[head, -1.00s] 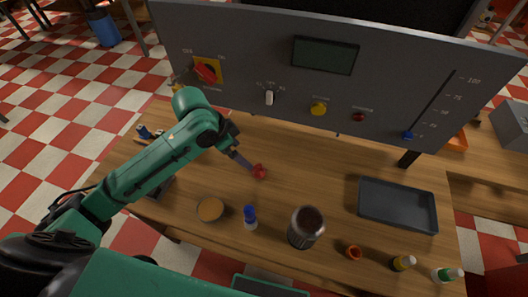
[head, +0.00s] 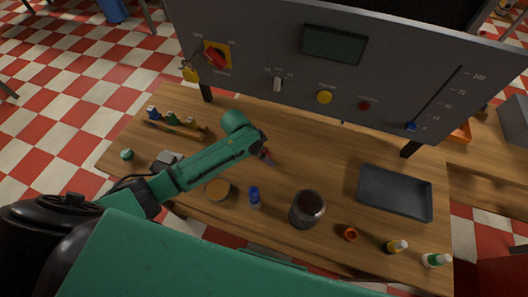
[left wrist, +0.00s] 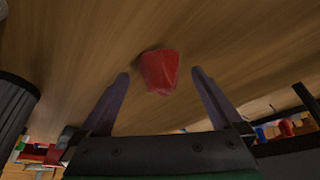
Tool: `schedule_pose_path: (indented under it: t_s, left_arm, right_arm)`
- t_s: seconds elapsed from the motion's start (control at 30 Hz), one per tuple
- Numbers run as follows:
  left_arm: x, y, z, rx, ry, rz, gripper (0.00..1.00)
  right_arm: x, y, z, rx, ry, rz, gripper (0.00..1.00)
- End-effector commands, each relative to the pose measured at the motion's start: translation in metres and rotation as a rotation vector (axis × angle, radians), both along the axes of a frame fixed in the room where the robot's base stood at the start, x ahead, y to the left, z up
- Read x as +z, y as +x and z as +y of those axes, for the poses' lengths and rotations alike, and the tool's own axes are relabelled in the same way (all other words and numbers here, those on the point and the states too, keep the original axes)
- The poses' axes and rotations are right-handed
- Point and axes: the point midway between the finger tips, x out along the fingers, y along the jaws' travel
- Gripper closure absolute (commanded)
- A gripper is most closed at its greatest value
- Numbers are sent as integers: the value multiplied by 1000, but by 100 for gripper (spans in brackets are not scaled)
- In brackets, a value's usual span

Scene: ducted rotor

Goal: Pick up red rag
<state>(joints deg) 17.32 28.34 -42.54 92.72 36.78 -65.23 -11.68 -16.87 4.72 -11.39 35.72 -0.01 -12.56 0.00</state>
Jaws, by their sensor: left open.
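The red rag (left wrist: 159,71) is a small crumpled red lump on the wooden table. In the left wrist view it lies between and just beyond the fingertips of my left gripper (left wrist: 160,78), which is open with nothing between its pads. In the head view my left gripper (head: 267,158) points down at the table, and only a bit of red shows by its fingers; my arm hides most of the rag there. My right gripper is not in view.
A dark ribbed canister (head: 307,209), a blue-capped bottle (head: 254,196) and a round orange-brown dish (head: 217,189) stand in front. A dark tray (head: 395,193) lies to the right. A grey control panel (head: 350,75) stands behind. The table between rag and tray is clear.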

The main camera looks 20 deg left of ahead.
Motion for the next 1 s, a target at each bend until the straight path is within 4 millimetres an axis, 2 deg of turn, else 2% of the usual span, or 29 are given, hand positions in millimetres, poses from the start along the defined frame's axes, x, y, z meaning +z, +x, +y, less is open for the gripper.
schedule_pose_path:
  t_s: [0.07, 0.1, 0.3, 0.33, 0.37, 0.57, 0.73, 0.87, 1.0]
  left_arm:
    - [0, 0, 0, 0, 0, 0, 0]
    - [0, 0, 0, 0, 0, 0, 8]
    - [0, 0, 0, 1, 0, 0, 81]
    - [1, 0, 1, 1, 0, 0, 81]
    - [1, 0, 1, 1, 0, 0, 89]
    - [2, 0, 1, 1, 0, -1, 90]
    - [18, 1, 1, 1, -1, -3, 90]
    - [54, 2, 0, 0, -2, -9, 90]
    - [109, 2, 0, -1, -2, -11, 90]
  right_arm:
    - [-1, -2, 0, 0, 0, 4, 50]
    - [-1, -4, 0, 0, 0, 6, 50]
    - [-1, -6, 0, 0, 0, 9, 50]
    - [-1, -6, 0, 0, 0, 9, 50]
    - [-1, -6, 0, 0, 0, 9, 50]
    - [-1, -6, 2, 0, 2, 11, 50]
    - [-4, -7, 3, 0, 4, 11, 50]
    - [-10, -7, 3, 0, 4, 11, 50]
    - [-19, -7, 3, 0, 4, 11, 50]
